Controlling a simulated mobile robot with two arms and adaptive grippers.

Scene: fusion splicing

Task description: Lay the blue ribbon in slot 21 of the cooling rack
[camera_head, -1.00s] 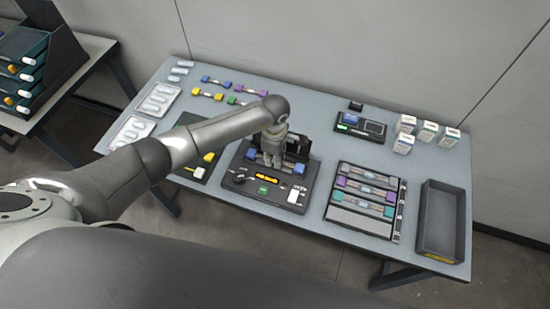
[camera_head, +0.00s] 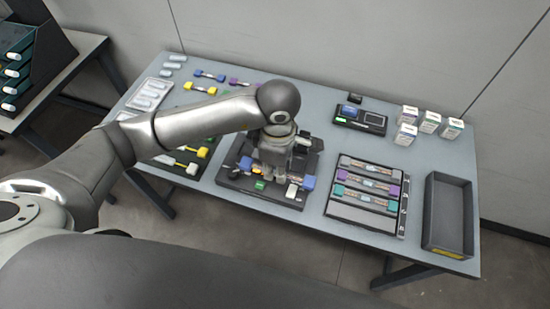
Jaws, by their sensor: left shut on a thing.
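The blue ribbon has two blue end blocks, at the left (camera_head: 245,163) and right (camera_head: 309,184) of my left gripper (camera_head: 270,168). The gripper points down and is shut on its middle, which it hides. The ribbon is over the front part of the black fusion splicer (camera_head: 240,183), seemingly a little above it. The cooling rack (camera_head: 358,216) lies right of the splicer. Slot numbers are too small to read. My right gripper is not in view.
A dark empty bin (camera_head: 449,220) stands at the right edge of the table. White boxes (camera_head: 431,122) and a small black device (camera_head: 360,120) are behind the rack. A dark mat with a yellow ribbon (camera_head: 191,160) is left of the splicer, partly behind my left arm.

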